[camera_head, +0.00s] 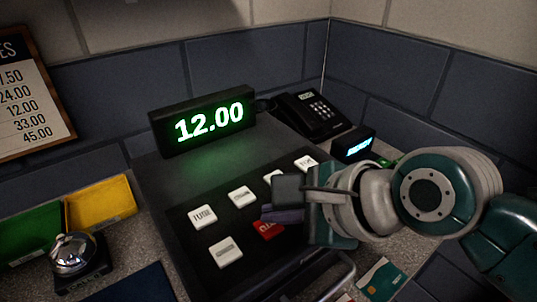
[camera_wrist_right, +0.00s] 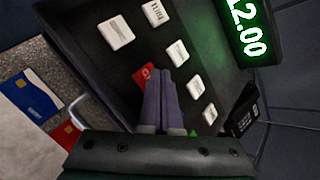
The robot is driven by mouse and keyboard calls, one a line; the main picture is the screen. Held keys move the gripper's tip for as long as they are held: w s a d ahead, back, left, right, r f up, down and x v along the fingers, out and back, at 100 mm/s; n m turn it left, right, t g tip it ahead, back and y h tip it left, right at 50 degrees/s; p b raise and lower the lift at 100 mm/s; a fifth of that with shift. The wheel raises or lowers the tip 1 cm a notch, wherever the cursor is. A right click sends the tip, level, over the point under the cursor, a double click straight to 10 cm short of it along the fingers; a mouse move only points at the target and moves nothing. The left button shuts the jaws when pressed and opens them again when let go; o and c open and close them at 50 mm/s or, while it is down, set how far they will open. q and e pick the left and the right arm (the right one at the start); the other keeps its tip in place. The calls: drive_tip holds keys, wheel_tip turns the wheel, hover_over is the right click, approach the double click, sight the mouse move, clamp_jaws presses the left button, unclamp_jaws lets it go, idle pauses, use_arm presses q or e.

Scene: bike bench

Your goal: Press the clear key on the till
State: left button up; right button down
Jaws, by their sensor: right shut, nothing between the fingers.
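The dark till (camera_head: 160,190) stands on the counter with its green display (camera_head: 210,116) reading 12.00. Its sloping panel has several white keys (camera_head: 225,251) and one red key (camera_head: 268,229). The key lettering is too small to read surely, so I cannot tell which is the clear key. My right gripper (camera_head: 280,204) is shut and empty, over the panel beside the red key, partly covering the keys behind. In the wrist view its fingertips (camera_wrist_right: 161,76) lie just next to the red key (camera_wrist_right: 143,74); contact cannot be told. My left gripper is not in view.
A black phone (camera_head: 311,113) and a small lit device (camera_head: 353,145) stand behind the till at right. A bell (camera_head: 74,255) and green and yellow trays (camera_head: 101,203) are at left. A teal card (camera_head: 382,279) lies at front right. A price board (camera_head: 30,95) hangs at left.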

sight(276, 229)
drive_tip(key=shift+f, duration=0.4)
idle(0.3)
drive_tip(key=shift+r+p, duration=0.6)
drive_tip(key=shift+p, duration=0.2)
wheel_tip(276, 229, up, 6)
drive_tip(key=p, duration=0.7)
idle(0.3)
